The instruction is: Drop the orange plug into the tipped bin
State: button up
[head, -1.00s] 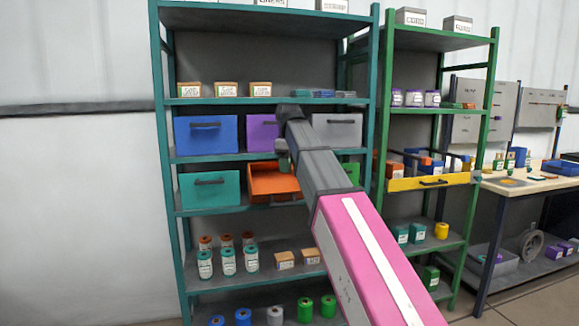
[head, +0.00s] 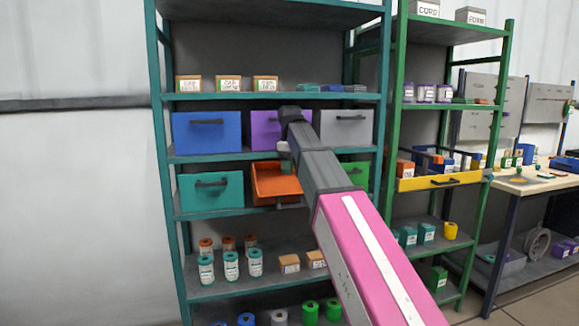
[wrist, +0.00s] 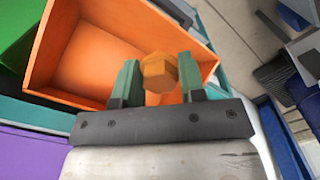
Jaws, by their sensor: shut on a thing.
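The orange plug (wrist: 160,74) is a small faceted piece between the two green fingers of my gripper (wrist: 160,80) in the wrist view. My gripper is shut on it. The tipped bin (wrist: 80,64) is orange and open, and lies behind the plug and fingers in the wrist view, with its inside showing empty where visible. In the head view the tipped bin (head: 277,183) sits tilted forward on the teal shelf, and my gripper is at its upper right, mostly hidden by my arm. The plug cannot be made out in the head view.
A teal bin (head: 211,189) stands left of the tipped bin and a green bin (head: 356,174) right of it. Blue (head: 207,132), purple (head: 265,130) and grey (head: 347,128) bins sit on the shelf above. Several jars stand below.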

jog(key=shift+w+a+f, duration=0.15)
jog(key=shift+w, duration=0.3)
jog(key=o, duration=1)
